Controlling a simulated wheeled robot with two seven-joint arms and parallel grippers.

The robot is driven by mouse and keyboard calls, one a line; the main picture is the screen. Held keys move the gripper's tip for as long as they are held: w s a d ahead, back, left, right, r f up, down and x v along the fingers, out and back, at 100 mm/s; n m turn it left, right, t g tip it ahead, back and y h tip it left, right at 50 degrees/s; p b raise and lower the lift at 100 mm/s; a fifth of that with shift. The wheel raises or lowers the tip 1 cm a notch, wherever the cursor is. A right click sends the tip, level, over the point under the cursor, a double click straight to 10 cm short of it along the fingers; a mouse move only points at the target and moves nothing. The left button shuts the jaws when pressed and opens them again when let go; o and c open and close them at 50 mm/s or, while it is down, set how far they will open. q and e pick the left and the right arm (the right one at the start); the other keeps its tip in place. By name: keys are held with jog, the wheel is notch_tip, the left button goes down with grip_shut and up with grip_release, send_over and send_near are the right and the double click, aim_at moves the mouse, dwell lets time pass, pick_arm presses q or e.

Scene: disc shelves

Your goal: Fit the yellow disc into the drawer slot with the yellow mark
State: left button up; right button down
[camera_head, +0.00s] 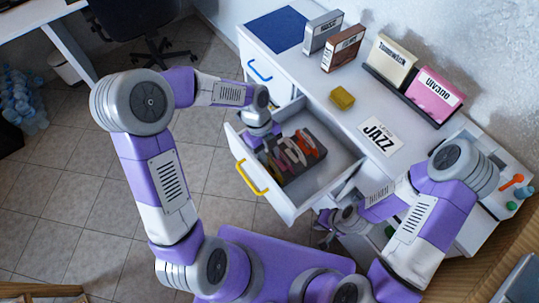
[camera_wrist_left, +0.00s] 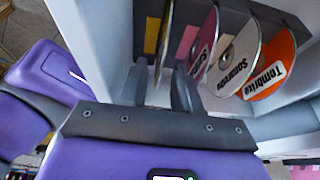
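The open drawer with the yellow handle (camera_head: 251,177) holds a dark rack (camera_head: 316,168) with several discs. My left gripper (camera_head: 267,148) reaches down into this drawer at the rack's left end. In the left wrist view, a thin disc (camera_wrist_left: 164,40) seen edge-on stands upright in the rack, beside the yellow mark (camera_wrist_left: 151,36). Its face is hidden, so its colour is unclear. The left fingers (camera_wrist_left: 163,90) stand apart on either side of its lower edge, with a gap showing.
Right of the disc are a pink mark (camera_wrist_left: 187,42), a pink disc (camera_wrist_left: 204,45), a white disc (camera_wrist_left: 239,60) and an orange disc (camera_wrist_left: 272,68). A drawer with a blue handle (camera_head: 259,70) is beyond. Cases and a yellow block (camera_head: 342,98) stand on the cabinet top.

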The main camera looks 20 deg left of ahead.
pick_arm(q)
jog(key=p+v, duration=0.4)
jog(key=v, duration=0.7)
jog(key=shift+r, duration=0.15)
